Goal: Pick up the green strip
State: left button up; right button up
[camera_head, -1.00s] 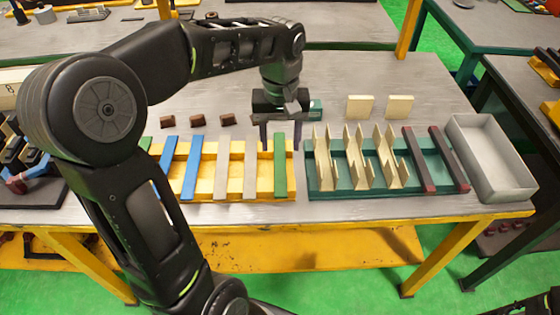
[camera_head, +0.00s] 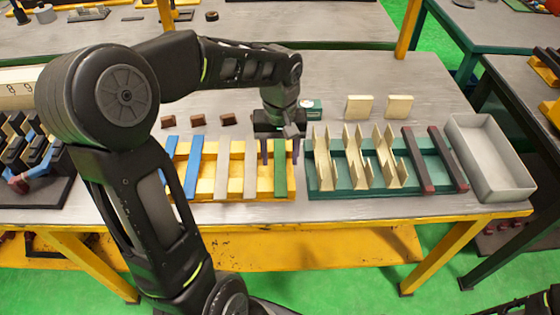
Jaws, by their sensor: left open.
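A green strip (camera_head: 280,170) lies across the yellow rack (camera_head: 207,187), at the rack's right end. My left gripper (camera_head: 280,158) comes down from above at the far end of this strip. Its two fingers are apart, one on each side of the strip, with the strip showing between them. I cannot tell whether the fingers touch it. Beige strips (camera_head: 250,170) and blue strips (camera_head: 193,168) lie further left on the same rack.
A teal rack (camera_head: 342,183) with cream channel pieces (camera_head: 355,160) and dark red-ended strips (camera_head: 420,160) stands close on the right. A grey open bin (camera_head: 490,160) is beyond it. Brown blocks (camera_head: 198,120) and cream blocks (camera_head: 359,107) lie behind the racks.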

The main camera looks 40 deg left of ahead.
pick_arm(q)
jog(key=shift+c, duration=0.3)
grip_shut()
dwell(0.4)
